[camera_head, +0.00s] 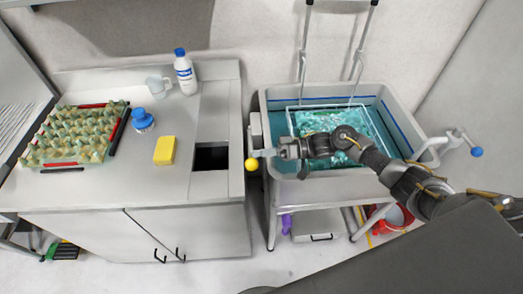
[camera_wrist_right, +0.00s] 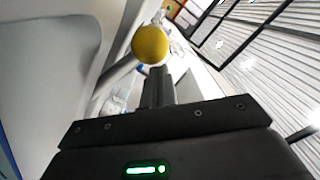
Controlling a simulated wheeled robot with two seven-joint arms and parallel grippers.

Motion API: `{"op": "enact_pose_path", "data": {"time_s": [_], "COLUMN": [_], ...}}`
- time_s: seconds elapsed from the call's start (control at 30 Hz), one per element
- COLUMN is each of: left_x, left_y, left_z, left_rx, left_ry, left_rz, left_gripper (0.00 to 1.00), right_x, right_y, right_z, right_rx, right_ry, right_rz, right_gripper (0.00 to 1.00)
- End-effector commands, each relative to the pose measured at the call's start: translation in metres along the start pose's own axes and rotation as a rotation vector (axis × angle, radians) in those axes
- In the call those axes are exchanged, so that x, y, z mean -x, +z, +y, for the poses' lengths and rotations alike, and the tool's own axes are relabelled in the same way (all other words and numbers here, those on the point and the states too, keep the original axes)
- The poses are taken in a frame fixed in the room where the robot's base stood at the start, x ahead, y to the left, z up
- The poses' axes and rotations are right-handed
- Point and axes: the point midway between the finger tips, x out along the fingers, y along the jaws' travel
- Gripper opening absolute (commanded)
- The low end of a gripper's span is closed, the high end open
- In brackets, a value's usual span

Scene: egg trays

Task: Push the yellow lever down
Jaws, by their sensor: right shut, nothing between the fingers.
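The yellow lever shows as a round yellow knob (camera_head: 251,164) at the left side of the grey sink tub, at the edge of the counter. In the right wrist view the yellow knob (camera_wrist_right: 150,45) sits just beyond the fingertips, on a pale rod. My right gripper (camera_head: 266,153) reaches over the tub from the right, its tips close to the knob. Its fingers (camera_wrist_right: 158,76) are shut with nothing between them. I cannot tell whether they touch the knob or lever. My left gripper is not in view.
The grey tub (camera_head: 400,110) holds teal water. A blue-knobbed lever (camera_head: 476,152) is at its right. On the counter (camera_head: 110,190) are an egg tray (camera_head: 65,164), a yellow sponge (camera_head: 164,150), a blue brush (camera_head: 142,121), a cup (camera_head: 158,88) and a white bottle (camera_head: 186,76).

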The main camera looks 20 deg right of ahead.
Motion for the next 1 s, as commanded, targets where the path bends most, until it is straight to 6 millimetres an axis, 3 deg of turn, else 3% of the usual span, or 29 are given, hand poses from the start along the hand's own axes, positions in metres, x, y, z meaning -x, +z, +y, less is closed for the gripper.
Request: {"op": "enact_pose_path", "data": {"time_s": [0.17,0.33,0.4,0.7,1.0], "left_x": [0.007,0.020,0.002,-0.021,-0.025], "left_y": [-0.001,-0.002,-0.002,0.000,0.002], "left_z": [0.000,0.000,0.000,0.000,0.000], "left_rx": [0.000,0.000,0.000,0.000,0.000], "left_ry": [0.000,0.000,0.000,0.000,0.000], "left_rz": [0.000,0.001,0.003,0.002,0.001], "left_gripper": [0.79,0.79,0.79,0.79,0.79], "right_x": [0.004,0.017,0.036,0.097,0.114], "right_y": [-0.013,-0.040,-0.029,-0.031,-0.033], "right_z": [-0.004,-0.011,-0.004,-0.007,-0.010], "right_rx": [0.001,0.000,-0.001,0.001,0.000], "right_ry": [0.002,0.005,0.007,0.008,0.004], "right_rz": [0.002,0.003,0.000,0.004,0.004], "right_gripper": [0.00,0.00,0.00,0.00,0.00]}}
